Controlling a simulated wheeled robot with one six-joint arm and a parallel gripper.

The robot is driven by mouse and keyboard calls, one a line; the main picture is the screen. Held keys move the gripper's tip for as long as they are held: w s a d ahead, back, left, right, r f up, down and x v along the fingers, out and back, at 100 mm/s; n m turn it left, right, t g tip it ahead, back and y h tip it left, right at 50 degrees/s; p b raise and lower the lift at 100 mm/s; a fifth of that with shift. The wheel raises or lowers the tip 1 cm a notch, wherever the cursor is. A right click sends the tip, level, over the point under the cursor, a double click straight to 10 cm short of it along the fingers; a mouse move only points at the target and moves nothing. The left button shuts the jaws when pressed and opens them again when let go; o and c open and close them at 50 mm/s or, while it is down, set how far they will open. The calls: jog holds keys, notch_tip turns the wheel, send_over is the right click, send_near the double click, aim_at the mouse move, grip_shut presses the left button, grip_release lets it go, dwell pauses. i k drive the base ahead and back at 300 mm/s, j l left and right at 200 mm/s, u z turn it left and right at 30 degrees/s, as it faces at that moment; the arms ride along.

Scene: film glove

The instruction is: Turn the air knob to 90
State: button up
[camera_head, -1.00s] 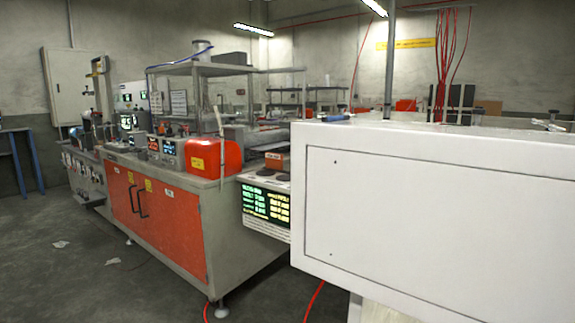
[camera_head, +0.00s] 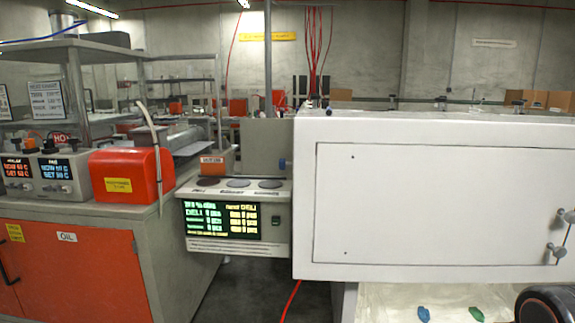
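Two small controller boxes stand on the bench at the left. The left one (camera_head: 18,168) has orange digits, and the right one (camera_head: 57,169) has blue digits. Small knobs (camera_head: 58,187) show below the displays, and dark round knobs (camera_head: 48,146) show above them. The labels are too small to tell surely which knob is the air knob, and its setting cannot be read. My gripper is not in view. A dark rounded part at the bottom right corner may be my arm.
A red-orange cover (camera_head: 130,175) sits right of the controllers on the orange-doored bench (camera_head: 75,272). A unit with a green and yellow display (camera_head: 222,221) stands beyond it. A large white cabinet (camera_head: 420,270) fills the right. A red hose (camera_head: 290,301) lies on the floor in the gap between.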

aim_at(283, 164)
jog(key=j, duration=0.7)
jog(key=k+j, duration=0.1)
jog(key=j, duration=0.55)
jog(key=i+j, duration=0.1)
jog(key=j, duration=0.3)
jog(key=i+j, duration=0.1)
jog(key=j, duration=0.35)
jog(key=i+j, duration=0.1)
jog(key=j, duration=0.3)
jog(key=i+j, duration=0.15)
jog(key=j, duration=0.25)
jog(key=z, duration=0.05)
